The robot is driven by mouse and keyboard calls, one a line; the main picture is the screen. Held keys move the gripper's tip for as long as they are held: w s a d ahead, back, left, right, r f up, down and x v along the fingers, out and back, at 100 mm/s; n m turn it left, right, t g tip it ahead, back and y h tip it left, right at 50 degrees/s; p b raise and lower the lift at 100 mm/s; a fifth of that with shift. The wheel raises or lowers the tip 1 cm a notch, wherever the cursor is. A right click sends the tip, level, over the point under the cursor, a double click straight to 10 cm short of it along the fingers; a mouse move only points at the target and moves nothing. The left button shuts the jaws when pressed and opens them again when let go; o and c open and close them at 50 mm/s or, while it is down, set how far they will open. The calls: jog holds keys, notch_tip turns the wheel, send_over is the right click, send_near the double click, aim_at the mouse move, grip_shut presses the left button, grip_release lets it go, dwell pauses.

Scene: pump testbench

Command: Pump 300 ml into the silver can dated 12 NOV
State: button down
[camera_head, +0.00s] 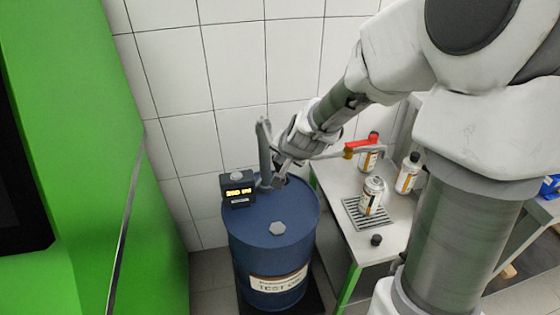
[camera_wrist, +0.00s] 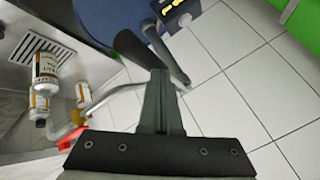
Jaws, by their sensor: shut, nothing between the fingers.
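A blue drum (camera_head: 250,245) labelled as test oil carries a hand pump with an upright grey lever (camera_head: 264,145). The amber display (camera_head: 238,190) on the drum seems to read about 250 ml; the digits are blurred. A silver can (camera_head: 371,195) with an orange-and-white label stands upright, apparently uncapped, on a drip grate (camera_head: 350,212). Another can with a black cap (camera_head: 408,173) stands behind right, and a third (camera_head: 368,160) stands at the back. Dates are illegible. My gripper (camera_head: 279,178) is shut and empty, close beside the pump lever; its fingers show in the wrist view (camera_wrist: 160,100).
A pipe with a red and yellow fitting (camera_head: 358,147) reaches over the metal bench (camera_head: 335,180). A loose black cap (camera_head: 376,240) lies at its front edge. A green cabinet (camera_head: 90,130) bounds the left; a tiled wall (camera_head: 235,60) stands behind.

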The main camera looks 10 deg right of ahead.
notch_tip(320, 180, down, 8)
jog(key=b, duration=0.8)
jog(key=shift+s+r, duration=0.25)
jog(key=shift+s, duration=0.2)
dwell(5.7)
